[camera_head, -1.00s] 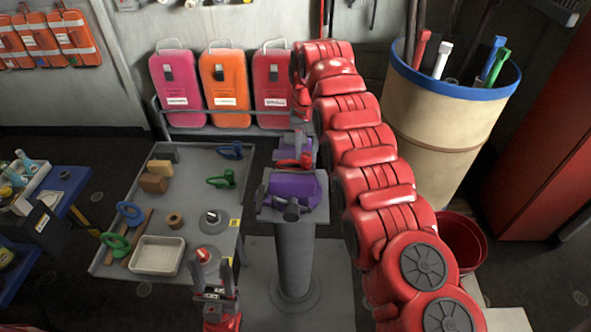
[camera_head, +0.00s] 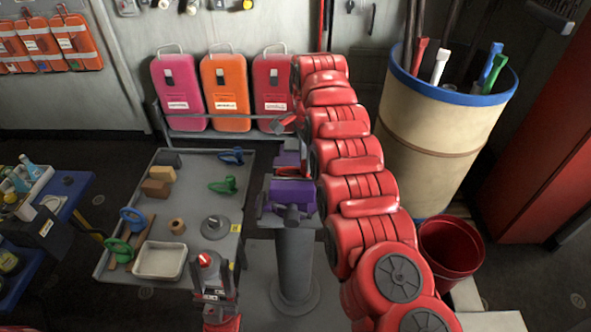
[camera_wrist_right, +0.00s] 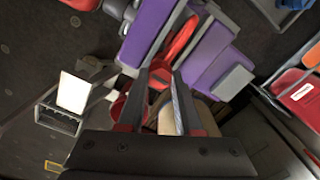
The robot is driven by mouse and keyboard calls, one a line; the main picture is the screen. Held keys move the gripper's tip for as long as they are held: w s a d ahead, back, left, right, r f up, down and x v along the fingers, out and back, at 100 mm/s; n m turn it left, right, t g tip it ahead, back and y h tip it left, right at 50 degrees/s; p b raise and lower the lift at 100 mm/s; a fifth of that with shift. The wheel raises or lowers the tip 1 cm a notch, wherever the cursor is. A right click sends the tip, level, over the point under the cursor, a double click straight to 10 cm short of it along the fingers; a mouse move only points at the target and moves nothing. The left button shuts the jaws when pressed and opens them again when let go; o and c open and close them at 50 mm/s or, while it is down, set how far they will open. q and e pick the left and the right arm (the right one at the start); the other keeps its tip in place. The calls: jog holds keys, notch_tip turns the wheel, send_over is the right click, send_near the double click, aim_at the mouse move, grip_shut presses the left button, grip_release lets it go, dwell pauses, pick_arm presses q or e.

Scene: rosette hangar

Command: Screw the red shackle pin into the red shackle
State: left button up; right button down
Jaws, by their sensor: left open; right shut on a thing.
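The red shackle shows in the right wrist view (camera_wrist_right: 180,38) as a red bow between the purple vise jaws. In the head view the purple vise (camera_head: 291,194) stands on a grey post, and my right arm hides most of the shackle. My right gripper (camera_wrist_right: 160,75) is shut on a small red piece that looks like the red shackle pin, close beside the shackle. Whether pin and shackle touch, I cannot tell. My left gripper (camera_head: 211,272) is open at the front of the grey table, near a red-topped piece (camera_head: 204,259).
The grey table (camera_head: 190,215) holds a tray (camera_head: 160,260), blue and green shackles, brown blocks and a grey disc stand (camera_head: 214,228). A beige drum (camera_head: 440,125) and a red bucket (camera_head: 450,246) stand right of my right arm. Coloured cases (camera_head: 225,85) line the back.

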jog(key=c, duration=0.5)
grip_release()
